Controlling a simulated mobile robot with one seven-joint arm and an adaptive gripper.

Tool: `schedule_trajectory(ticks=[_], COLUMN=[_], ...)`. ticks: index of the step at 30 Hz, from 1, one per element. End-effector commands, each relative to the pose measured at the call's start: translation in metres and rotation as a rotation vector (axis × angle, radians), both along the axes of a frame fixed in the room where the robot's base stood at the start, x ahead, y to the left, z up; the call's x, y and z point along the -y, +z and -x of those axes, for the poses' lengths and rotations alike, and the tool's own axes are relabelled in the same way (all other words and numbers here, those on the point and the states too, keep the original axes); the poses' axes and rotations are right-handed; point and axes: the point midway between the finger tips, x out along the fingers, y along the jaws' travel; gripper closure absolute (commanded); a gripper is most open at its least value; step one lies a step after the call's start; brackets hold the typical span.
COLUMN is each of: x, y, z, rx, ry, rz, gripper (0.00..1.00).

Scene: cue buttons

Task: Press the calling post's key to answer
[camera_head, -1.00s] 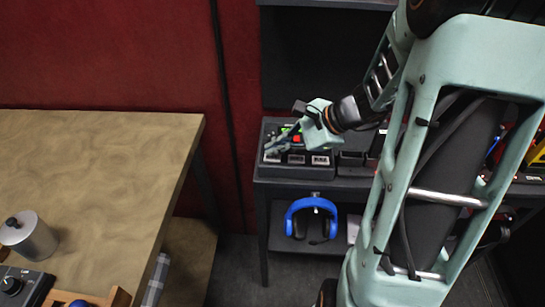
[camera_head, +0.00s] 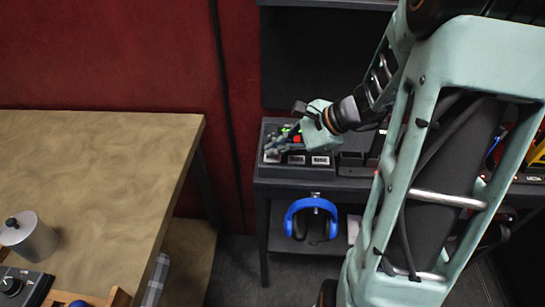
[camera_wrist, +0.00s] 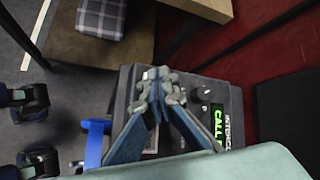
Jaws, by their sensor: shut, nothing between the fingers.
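The dark intercom panel (camera_head: 326,172) sits on a black desk. It has a red button (camera_head: 297,139), a green lit part behind my fingers, and a front row of keys with pale labels (camera_head: 320,160). In the wrist view its green display (camera_wrist: 219,122) reads "CALL" and the rest is cut off, next to the word "INTERCOM". My gripper (camera_head: 276,144) is shut and empty over the panel's left part, and its fingertips (camera_wrist: 158,82) show in the wrist view. My fingers hide some of the keys there. I cannot tell whether the fingertips touch a key.
Blue headphones (camera_head: 311,218) hang below the desk's front. A wooden table (camera_head: 90,165) stands at the left, with a metal canister (camera_head: 29,238) and a dark box with a knob (camera_head: 20,285). A checked cushion (camera_wrist: 102,17) lies on a wooden surface in the wrist view.

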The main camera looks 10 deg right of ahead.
Motion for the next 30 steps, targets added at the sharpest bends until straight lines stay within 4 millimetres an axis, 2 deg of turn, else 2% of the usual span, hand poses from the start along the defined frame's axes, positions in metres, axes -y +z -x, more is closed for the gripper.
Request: schedule_trajectory(ticks=[6, 30], x=[-0.0001, 0.0000], y=[-0.0085, -0.0125], z=[-0.0001, 0.0000], rx=[0.000, 0.000], ry=[0.000, 0.000], rz=[0.000, 0.000], gripper=[1.00, 1.00])
